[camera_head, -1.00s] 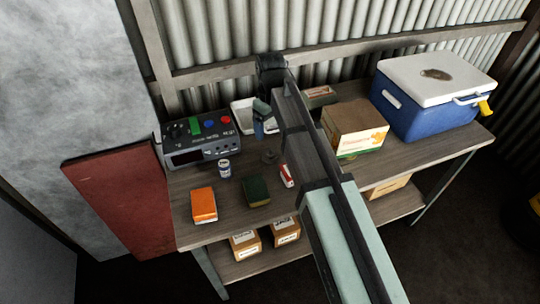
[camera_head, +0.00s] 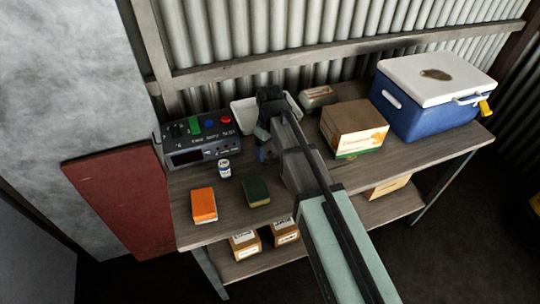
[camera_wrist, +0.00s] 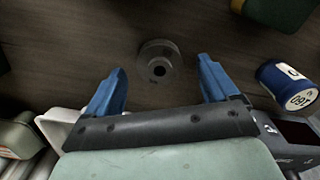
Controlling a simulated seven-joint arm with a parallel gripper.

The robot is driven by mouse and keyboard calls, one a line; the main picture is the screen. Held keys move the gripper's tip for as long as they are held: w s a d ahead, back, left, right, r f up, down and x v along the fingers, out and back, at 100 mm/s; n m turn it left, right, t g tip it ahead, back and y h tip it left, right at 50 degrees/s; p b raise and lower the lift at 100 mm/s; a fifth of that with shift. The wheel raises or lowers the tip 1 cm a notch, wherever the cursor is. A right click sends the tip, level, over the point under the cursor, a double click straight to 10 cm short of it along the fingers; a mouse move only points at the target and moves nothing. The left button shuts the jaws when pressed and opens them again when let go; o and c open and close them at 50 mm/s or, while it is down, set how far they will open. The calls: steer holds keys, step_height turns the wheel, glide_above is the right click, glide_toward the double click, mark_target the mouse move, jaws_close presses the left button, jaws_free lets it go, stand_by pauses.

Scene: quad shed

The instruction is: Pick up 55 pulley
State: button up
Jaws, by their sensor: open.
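The pulley, a grey stepped disc (camera_wrist: 160,70) with a dark centre hole, lies flat on the wooden bench in the wrist view. My gripper (camera_wrist: 157,77) is open above it, its two blue fingers left and right of the disc in the picture. Nothing is between the fingers' grip, and the disc appears apart from both fingers. In the head view my gripper (camera_head: 265,153) is over the bench between the can and my arm; the pulley is hidden there or too small to tell.
A white-and-blue can (camera_head: 224,169) and a dark green box (camera_head: 256,191) stand close by. An orange box (camera_head: 204,205), a control unit (camera_head: 200,143), a white tray (camera_head: 242,117), a cardboard box (camera_head: 354,131) and a blue cooler (camera_head: 415,105) also occupy the bench (camera_head: 225,220).

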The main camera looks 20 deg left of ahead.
steer(key=shift+f, duration=0.9)
steer(key=c, duration=1.2)
